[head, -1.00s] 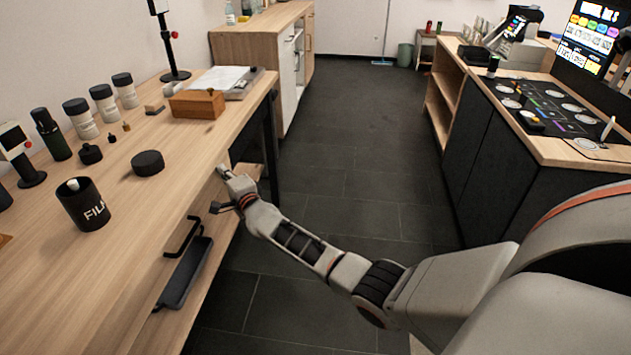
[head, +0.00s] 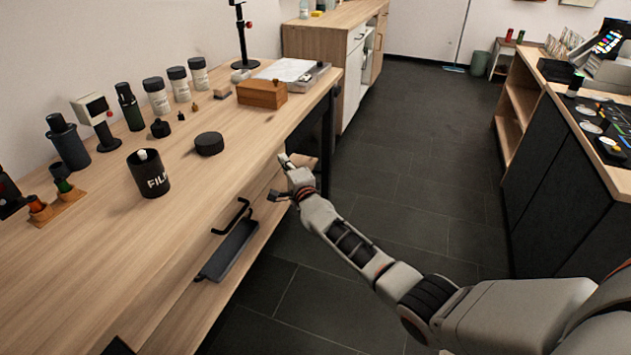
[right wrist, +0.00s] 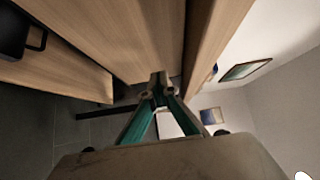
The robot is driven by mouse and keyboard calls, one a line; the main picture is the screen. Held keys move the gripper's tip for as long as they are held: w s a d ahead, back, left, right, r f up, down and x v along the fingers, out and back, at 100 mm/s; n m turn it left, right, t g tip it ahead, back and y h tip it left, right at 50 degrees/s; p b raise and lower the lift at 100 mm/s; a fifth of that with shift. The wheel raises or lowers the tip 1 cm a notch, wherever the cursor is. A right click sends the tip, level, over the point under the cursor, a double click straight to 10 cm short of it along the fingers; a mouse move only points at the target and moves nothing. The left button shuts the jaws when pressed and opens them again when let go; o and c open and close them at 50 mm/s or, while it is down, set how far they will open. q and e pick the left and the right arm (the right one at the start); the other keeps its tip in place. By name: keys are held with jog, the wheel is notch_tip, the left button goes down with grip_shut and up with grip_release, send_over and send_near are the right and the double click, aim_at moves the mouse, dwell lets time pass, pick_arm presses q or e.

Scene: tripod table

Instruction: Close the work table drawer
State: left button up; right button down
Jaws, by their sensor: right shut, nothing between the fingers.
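The wooden work table (head: 205,190) runs along the left of the head view. Below its top edge, a light wood drawer part (head: 262,207) juts out over the floor. A black handle (head: 231,216) and a long black piece (head: 232,246) show on this side. How far the drawer is out is hard to tell. My right gripper (head: 284,172) is beside the table's front, beyond the handle. In the right wrist view its teal fingers (right wrist: 158,82) meet at the tips, empty, close to wooden panels (right wrist: 125,40); contact is unclear. My left gripper is not in view.
A black film canister (head: 149,174), a round black lid (head: 209,143), a wooden box (head: 262,93) and several bottles stand on the table. Dark floor (head: 420,160) lies open between the table and the right counter (head: 560,160).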

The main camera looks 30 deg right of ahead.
pick_arm(q)
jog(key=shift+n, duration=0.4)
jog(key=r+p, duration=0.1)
jog(key=p, duration=0.3)
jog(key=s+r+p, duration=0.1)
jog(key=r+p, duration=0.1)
jog(key=p, duration=0.3)
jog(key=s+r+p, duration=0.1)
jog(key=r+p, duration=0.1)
jog(key=p, duration=0.3)
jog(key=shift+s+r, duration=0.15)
pick_arm(e)
jog(key=s+a+f+n+g+y, duration=0.1)
jog(key=s+n, duration=0.6)
jog(key=s, duration=1.2)
jog(key=s+a+f+n+g+y, duration=0.1)
jog(key=s+a+f+n+g, duration=0.3)
jog(key=s, duration=1.6)
jog(key=s+a+f+n+g+y, duration=0.1)
jog(key=s+a+n, duration=0.4)
jog(key=s+n, duration=0.7)
jog(key=s+f+g, duration=0.1)
jog(key=s+f, duration=0.1)
jog(key=s, duration=0.5)
jog(key=shift+s+y, duration=0.15)
jog(key=shift+y, duration=0.25)
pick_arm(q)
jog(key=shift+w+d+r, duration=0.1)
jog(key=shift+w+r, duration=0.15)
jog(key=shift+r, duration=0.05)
